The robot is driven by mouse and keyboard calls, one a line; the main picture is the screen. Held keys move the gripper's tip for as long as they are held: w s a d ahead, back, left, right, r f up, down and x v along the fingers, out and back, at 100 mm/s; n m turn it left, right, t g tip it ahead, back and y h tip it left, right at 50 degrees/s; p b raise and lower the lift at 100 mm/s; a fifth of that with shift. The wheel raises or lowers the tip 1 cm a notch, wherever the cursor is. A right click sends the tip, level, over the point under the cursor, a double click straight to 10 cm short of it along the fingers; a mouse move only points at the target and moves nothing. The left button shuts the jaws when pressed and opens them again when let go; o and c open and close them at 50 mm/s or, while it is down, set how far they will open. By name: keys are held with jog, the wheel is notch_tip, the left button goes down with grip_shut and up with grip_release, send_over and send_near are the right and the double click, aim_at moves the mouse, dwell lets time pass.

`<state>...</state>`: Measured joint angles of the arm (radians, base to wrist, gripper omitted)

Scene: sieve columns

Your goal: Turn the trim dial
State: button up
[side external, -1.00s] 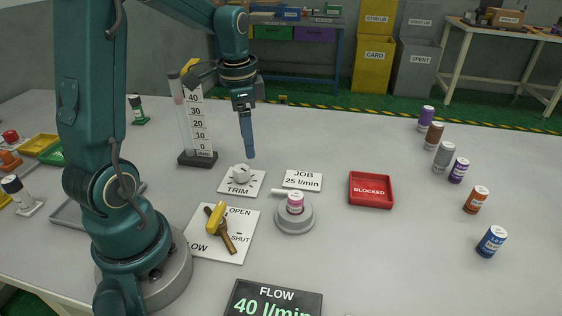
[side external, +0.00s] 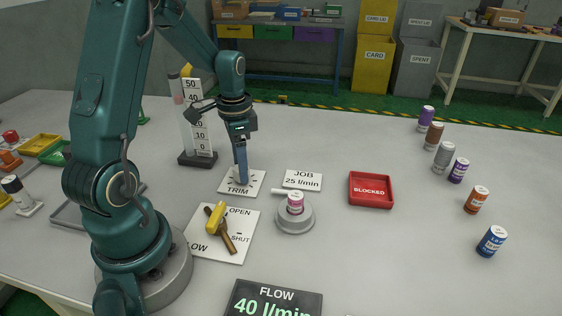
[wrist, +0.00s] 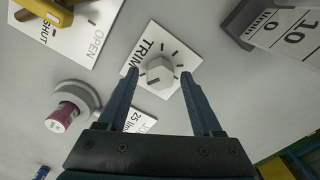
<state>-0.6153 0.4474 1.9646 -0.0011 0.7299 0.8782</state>
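The trim dial (wrist: 160,71) is a pale knob with a dark pointer line, on a white TRIM plate (side external: 231,190) with black tick marks. My gripper (side external: 241,182) points straight down at the dial and hides most of it in the side view. In the wrist view my gripper (wrist: 159,75) is open, with one blue finger on each side of the dial and a gap showing at both. I cannot tell how far the fingertips are above the plate. The flow display (side external: 275,301) reads 40 l/min. The job card (side external: 303,180) reads 25 l/min.
The scaled column (side external: 199,130) stands just behind the dial. The flow valve's yellow handle (side external: 216,217) is in front. A grey round stand (side external: 295,221) holds a pink-labelled canister (side external: 295,203). A red BLOCKED tray (side external: 371,190) and several canisters stand right, with free table between.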

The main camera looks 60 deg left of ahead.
grip_shut()
